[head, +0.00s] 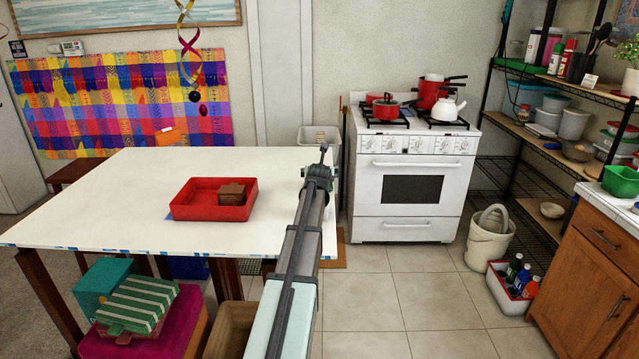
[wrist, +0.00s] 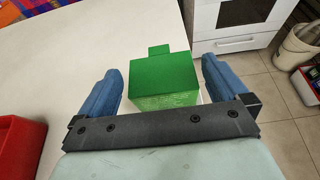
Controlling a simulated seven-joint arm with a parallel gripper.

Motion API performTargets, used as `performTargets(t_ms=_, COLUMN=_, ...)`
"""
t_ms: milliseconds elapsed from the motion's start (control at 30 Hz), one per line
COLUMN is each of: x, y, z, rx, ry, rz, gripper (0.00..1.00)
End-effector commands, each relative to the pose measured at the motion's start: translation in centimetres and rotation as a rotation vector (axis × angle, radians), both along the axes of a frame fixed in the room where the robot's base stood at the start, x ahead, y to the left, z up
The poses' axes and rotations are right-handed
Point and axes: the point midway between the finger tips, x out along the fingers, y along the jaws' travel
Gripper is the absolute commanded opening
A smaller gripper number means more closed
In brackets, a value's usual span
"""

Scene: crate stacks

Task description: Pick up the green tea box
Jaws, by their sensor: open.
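The green tea box (wrist: 164,80) shows in the wrist view, standing on the white table near its right edge. It has a smaller green part sticking out at its far side. My gripper (wrist: 161,75) is open, with one blue finger on each side of the box and a visible gap at both sides. In the head view my arm reaches over the table's right edge and hides the box; the fingers cannot be made out there.
A red tray (head: 213,217) with a brown box (head: 232,194) in it sits on the white table (head: 120,215), left of my arm. A white stove (head: 410,190) stands beyond the table's right edge. The table's left part is clear.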

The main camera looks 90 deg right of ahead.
Motion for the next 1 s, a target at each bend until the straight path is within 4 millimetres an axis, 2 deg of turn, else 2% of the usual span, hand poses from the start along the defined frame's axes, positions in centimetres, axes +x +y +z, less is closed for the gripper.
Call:
performTargets(t_ms=167, x=0.0, y=-1.1, z=-0.4, rx=0.0, ry=0.0, rz=0.0, gripper=1.0)
performTargets(t_ms=467, x=0.1, y=-4.5, z=-1.9, rx=0.001, ry=0.001, rz=0.0, gripper=1.0)
performTargets(t_ms=733, x=0.1, y=-4.7, z=-2.1, rx=0.0, ry=0.001, rz=0.0, gripper=1.0)
performTargets(t_ms=1000, x=0.1, y=-4.7, z=-2.1, rx=0.0, ry=0.001, rz=0.0, gripper=0.75)
